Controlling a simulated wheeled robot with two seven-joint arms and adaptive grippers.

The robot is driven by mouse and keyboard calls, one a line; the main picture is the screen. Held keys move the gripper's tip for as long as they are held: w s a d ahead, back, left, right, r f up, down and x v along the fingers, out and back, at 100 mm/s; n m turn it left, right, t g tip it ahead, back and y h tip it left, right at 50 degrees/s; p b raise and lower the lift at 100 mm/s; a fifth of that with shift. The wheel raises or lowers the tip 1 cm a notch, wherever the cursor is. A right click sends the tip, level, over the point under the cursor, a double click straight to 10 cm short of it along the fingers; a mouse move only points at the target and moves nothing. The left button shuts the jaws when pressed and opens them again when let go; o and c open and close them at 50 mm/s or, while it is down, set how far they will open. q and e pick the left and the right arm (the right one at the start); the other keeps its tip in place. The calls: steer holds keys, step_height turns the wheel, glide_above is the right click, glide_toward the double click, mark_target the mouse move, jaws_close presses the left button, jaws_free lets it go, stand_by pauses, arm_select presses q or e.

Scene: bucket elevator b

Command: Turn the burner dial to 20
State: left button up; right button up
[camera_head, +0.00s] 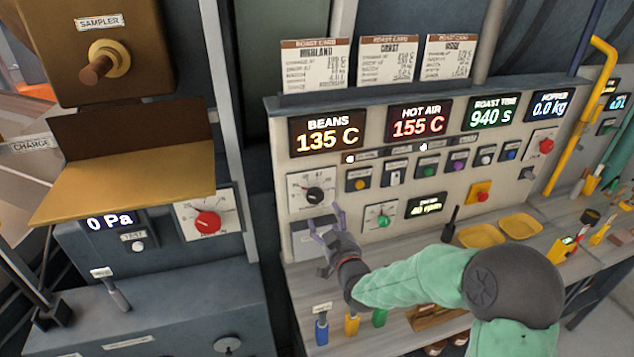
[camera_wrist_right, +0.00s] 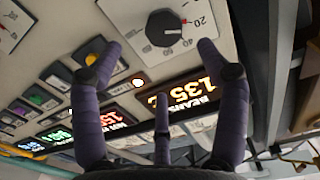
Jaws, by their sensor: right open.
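A black round dial (camera_head: 314,195) on a white square plate sits at the lower left of the control panel, below the 135 C display. No burner label is readable on it. The dial also shows in the right wrist view (camera_wrist_right: 163,28), where its scale has a 20 at the right. Its exact setting is too small to read. My right gripper (camera_head: 323,219) is open and empty, just below the dial. In the wrist view its purple fingers (camera_wrist_right: 160,50) spread to either side of the dial, apart from it. My left gripper is out of view.
A green knob (camera_head: 383,221) is right of my gripper, and a red dial (camera_head: 207,222) is on the machine at left. Small buttons line the panel. Colored-handled tools (camera_head: 352,324) stand on the counter below, with yellow trays (camera_head: 482,236) farther right.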

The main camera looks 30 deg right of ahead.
mark_target(316, 198)
steer(key=w+m+p, duration=0.2)
steer(key=w, duration=0.1)
steer(key=w+d+m+p, duration=0.1)
steer(key=w+m+p, duration=0.2)
steer(key=w+d+m+p, duration=0.1)
steer(key=w+m+p, duration=0.1)
steer(key=w+p, duration=0.1)
steer(key=shift+w+r+m, duration=0.1)
steer(key=shift+w+m, duration=0.15)
steer(key=shift+m, duration=0.15)
stand_by(0.4)
steer(key=c, duration=1.1)
